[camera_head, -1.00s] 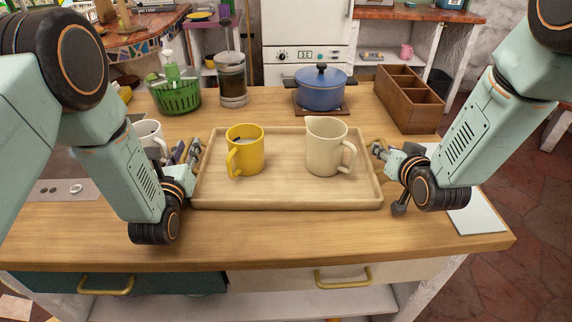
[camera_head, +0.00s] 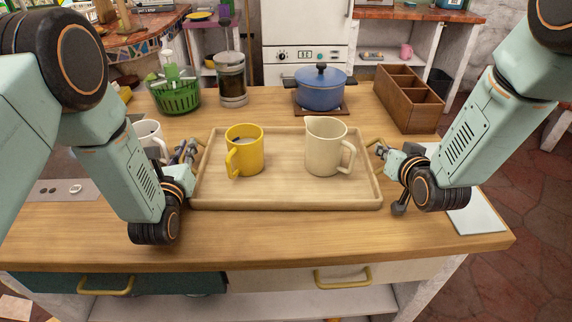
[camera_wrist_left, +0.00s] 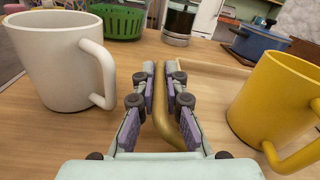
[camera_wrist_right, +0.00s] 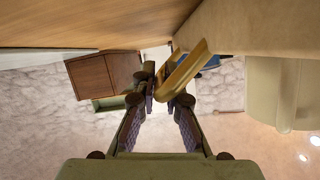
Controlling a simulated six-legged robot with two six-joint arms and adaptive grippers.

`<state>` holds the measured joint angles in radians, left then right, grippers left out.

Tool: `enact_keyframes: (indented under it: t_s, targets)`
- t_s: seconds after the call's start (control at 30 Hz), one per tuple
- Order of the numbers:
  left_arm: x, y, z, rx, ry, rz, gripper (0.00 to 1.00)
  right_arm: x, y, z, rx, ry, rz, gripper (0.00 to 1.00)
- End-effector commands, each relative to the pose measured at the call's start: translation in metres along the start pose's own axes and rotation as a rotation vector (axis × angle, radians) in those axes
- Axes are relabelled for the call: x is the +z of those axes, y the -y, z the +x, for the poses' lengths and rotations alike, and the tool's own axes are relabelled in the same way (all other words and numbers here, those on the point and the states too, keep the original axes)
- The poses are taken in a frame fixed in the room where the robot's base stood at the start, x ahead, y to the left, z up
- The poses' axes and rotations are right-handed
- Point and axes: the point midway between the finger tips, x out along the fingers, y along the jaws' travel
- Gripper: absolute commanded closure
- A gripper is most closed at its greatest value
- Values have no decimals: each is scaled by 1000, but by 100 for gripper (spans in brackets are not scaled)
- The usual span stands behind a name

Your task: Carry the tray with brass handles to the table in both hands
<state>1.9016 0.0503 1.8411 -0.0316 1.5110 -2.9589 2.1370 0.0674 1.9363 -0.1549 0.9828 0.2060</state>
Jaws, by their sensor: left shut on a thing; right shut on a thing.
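The wooden tray (camera_head: 285,195) lies flat on the wooden counter. A yellow mug (camera_head: 245,150) stands on its left half and a cream pitcher (camera_head: 327,146) on its right half. My left gripper (camera_head: 192,152) is at the tray's left end, shut on the left brass handle (camera_wrist_left: 161,100), which runs between its fingers in the left wrist view. My right gripper (camera_head: 382,150) is at the right end, shut on the right brass handle (camera_wrist_right: 183,72). The yellow mug (camera_wrist_left: 280,105) also shows in the left wrist view.
A white mug (camera_head: 149,137) stands close to my left gripper. Behind the tray are a green basket (camera_head: 177,97), a French press (camera_head: 232,82), a blue pot (camera_head: 320,90) and a wooden divided box (camera_head: 408,100). The counter in front of the tray is clear.

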Motion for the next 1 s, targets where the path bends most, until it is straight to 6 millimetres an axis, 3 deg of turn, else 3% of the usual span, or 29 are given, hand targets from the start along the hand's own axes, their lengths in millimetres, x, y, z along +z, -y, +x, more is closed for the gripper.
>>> enact_keyframes:
  t_s: [0.37, 1.0]
  targets:
    - [9, 2, 0, -4, 3, 3, 100, -11, 1, -2, 3, -10, 3, 100]
    - [47, 10, 0, -4, 3, 3, 100, -47, 8, -17, 3, -11, 4, 100]
